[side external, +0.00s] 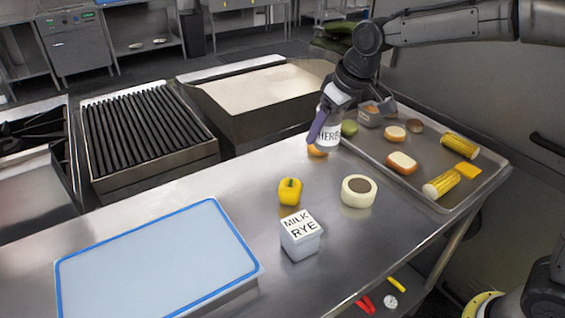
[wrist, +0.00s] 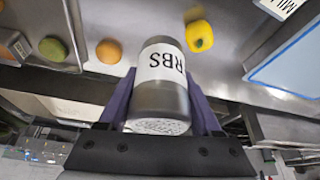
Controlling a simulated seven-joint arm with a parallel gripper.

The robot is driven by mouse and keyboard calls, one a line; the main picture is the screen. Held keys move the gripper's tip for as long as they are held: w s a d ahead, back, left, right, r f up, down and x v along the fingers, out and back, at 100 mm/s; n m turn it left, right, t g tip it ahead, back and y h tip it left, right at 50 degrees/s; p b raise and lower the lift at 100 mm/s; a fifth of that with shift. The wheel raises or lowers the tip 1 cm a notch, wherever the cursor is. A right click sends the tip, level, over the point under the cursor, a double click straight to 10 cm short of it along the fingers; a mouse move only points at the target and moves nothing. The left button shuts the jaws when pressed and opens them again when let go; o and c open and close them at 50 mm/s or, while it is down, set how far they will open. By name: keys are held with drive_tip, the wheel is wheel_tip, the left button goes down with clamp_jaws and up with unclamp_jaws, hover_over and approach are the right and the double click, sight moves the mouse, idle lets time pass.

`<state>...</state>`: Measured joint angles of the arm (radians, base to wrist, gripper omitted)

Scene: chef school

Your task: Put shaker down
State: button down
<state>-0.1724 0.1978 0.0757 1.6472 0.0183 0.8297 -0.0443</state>
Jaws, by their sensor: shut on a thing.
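The shaker (side external: 329,131) is a white-labelled jar reading "HERBS", held in my gripper (side external: 322,122) above the metal table, left of the tray. In the wrist view the shaker (wrist: 160,85) sits between the two purple fingers of my gripper (wrist: 160,105), with its perforated grey lid toward the camera. My gripper is shut on it. In the side view the shaker partly hides an orange round item (side external: 317,151) on the table beneath it. Whether the shaker's base touches the table cannot be told.
A metal tray (side external: 455,200) holds bread, corn and other food. On the table (side external: 180,205) are a yellow pepper (side external: 290,191), a round cream container (side external: 359,191), a "MILK RYE" box (side external: 300,238) and a blue-rimmed board (side external: 155,265). The table's back-left and middle areas have clear room.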

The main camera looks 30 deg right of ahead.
drive_tip(key=w+f, duration=0.2)
drive_tip(key=w, duration=0.2)
drive_tip(key=w+a+f, duration=0.1)
drive_tip(key=w+f, duration=0.2)
drive_tip(key=w, duration=0.1)
drive_tip(key=w+f, duration=0.3)
drive_tip(key=w, duration=0.1)
drive_tip(key=shift+w+a+f, duration=0.15)
drive_tip(key=shift+w+a, duration=0.1)
drive_tip(key=shift+a, duration=0.1)
drive_tip(key=shift+w+a+f, duration=0.1)
drive_tip(key=shift+w+f, duration=0.45)
drive_tip(key=shift+f, duration=0.1)
drive_tip(key=shift+w+f, duration=0.1)
drive_tip(key=shift+f, duration=1.5)
drive_tip(key=shift+f, duration=0.2)
drive_tip(key=shift+c, duration=0.3)
unclamp_jaws()
drive_tip(key=shift+r, duration=0.1)
